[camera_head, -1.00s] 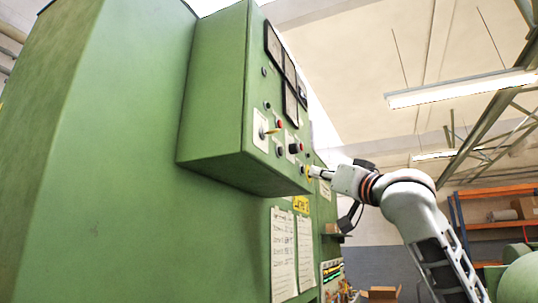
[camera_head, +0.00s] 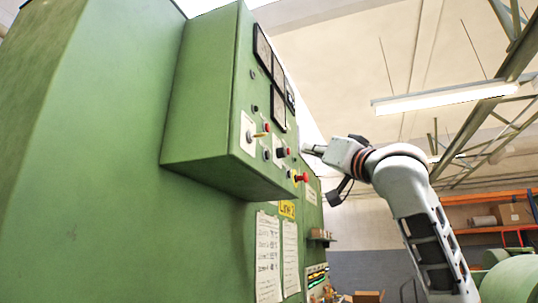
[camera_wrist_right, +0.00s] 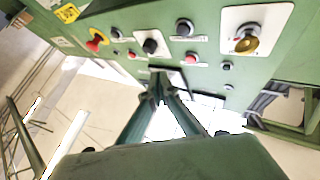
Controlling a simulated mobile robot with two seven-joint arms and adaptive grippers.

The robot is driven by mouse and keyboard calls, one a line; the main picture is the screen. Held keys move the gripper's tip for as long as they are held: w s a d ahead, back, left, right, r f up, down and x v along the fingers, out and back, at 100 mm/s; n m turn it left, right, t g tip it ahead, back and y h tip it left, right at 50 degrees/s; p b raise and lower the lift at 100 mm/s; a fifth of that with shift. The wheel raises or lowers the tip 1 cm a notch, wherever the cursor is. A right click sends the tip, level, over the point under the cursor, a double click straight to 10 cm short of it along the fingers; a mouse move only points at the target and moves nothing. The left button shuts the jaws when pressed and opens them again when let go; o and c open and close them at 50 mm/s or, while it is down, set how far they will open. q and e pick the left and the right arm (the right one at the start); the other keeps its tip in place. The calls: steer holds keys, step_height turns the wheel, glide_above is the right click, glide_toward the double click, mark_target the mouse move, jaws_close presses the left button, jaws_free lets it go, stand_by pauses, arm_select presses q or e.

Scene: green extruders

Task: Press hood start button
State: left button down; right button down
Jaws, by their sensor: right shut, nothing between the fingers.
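The green control box (camera_head: 215,110) carries several buttons and knobs, and the labels are too small to read, so I cannot tell which is the hood start button. A red mushroom button (camera_head: 301,177) sits low on the panel, also in the right wrist view (camera_wrist_right: 97,40). That view also shows a black knob (camera_wrist_right: 150,46), a black button (camera_wrist_right: 184,27), a red button (camera_wrist_right: 191,58) and a brass-coloured switch (camera_wrist_right: 246,40). My right gripper (camera_head: 305,149) is shut and empty, in front of the panel; its fingertips (camera_wrist_right: 157,88) appear just beside the black knob, contact unclear. My left gripper is out of view.
Dark meters (camera_head: 262,50) sit higher on the panel. Paper sheets (camera_head: 267,256) and a yellow label (camera_head: 287,209) are on the green machine below the box. Orange shelving (camera_head: 480,230) stands far at the right. Open air lies to the right of the panel.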

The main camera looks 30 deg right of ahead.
mark_target(267, 155)
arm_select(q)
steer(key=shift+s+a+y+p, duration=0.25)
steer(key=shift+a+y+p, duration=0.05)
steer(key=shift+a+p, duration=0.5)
arm_select(e)
steer(key=w+a, duration=0.4)
steer(key=w, duration=0.1)
steer(key=shift+w+a, duration=0.25)
steer(key=shift+a, duration=0.1)
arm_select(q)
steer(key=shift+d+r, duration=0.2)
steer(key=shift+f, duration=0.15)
arm_select(e)
steer(key=shift+w+a, duration=0.3)
steer(key=shift+w, duration=0.05)
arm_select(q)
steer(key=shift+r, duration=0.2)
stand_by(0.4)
